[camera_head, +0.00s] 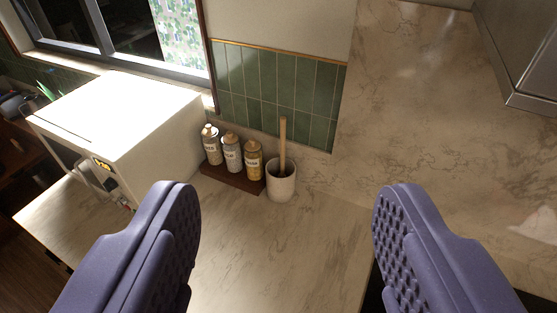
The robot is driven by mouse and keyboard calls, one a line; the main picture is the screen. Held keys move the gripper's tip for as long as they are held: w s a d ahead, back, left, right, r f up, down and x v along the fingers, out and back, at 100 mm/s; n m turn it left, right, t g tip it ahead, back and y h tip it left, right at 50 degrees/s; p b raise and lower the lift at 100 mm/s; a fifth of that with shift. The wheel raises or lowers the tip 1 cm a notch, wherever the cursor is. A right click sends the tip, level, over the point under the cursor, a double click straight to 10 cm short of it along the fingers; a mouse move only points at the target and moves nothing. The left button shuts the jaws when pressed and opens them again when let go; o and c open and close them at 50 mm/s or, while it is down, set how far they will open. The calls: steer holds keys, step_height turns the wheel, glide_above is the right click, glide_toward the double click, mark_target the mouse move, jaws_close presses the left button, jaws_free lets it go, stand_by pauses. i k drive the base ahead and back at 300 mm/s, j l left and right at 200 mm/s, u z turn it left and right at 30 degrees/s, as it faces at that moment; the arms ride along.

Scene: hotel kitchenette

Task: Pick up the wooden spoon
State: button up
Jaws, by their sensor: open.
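A wooden spoon (282,140) stands upright in a pale stone-like cup (281,183) at the back of the counter; only its light brown handle shows, and its lower end is hidden inside the cup. My gripper (285,200) is open and empty. Its two purple textured fingers stand wide apart at the lower left and lower right of the picture. The cup and spoon appear between the fingers, farther off toward the wall, and nothing is touched.
Several bottles, three in a row, stand on a dark wooden tray (226,179) left of the cup. A white box-like appliance (130,115) stands farther left below the window. Green tiles (270,88) and a marble panel back the counter (265,245), whose front is clear.

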mark_target(283, 120)
steer(key=z, duration=1.7)
steer(key=u, duration=1.7)
steer(key=i+j, duration=0.15)
steer(key=j, duration=0.2)
steer(key=i+j+z, duration=0.15)
steer(key=j, duration=0.2)
steer(key=i+j, duration=0.2)
steer(key=j, duration=0.15)
steer(key=i+j+z, duration=0.15)
steer(key=j, duration=0.2)
steer(key=i+j, duration=0.1)
steer(key=j, duration=0.25)
steer(key=z, duration=0.9)
steer(key=j, duration=0.1)
